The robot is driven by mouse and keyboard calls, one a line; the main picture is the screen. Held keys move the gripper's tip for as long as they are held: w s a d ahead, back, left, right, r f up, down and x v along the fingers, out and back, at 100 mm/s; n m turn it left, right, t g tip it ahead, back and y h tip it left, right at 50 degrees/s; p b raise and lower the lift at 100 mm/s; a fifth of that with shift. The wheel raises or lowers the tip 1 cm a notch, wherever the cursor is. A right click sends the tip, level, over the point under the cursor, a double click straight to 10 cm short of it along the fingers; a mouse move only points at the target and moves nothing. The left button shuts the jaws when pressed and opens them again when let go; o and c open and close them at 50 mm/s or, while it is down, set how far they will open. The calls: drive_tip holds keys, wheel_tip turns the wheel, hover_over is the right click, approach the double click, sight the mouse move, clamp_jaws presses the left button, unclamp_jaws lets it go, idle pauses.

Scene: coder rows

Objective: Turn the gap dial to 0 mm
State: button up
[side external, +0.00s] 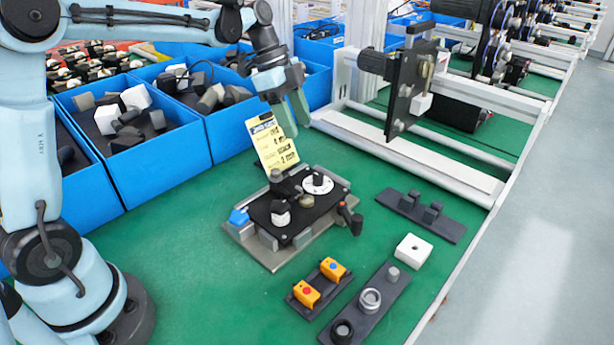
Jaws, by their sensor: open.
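My gripper (294,119) is open and empty. It points down above and behind the fixture, apart from the dial. A yellow card (271,141) with black writing stands upright at the back of the fixture, just below and left of my fingers. Its lines are only partly legible.
The fixture also carries a blue block (238,216) and a lever with a dark knob (356,225). Blue bins (165,172) of parts line the back left. A metal frame (420,165) stands at the back right. Button and knob strips (371,305) lie in front. Green mat is clear at front left.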

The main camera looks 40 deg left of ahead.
sight(317, 175)
drive_tip(key=x, duration=1.2)
drive_tip(key=shift+w+f, duration=0.15)
drive_tip(key=shift+w, duration=0.05)
clamp_jaws()
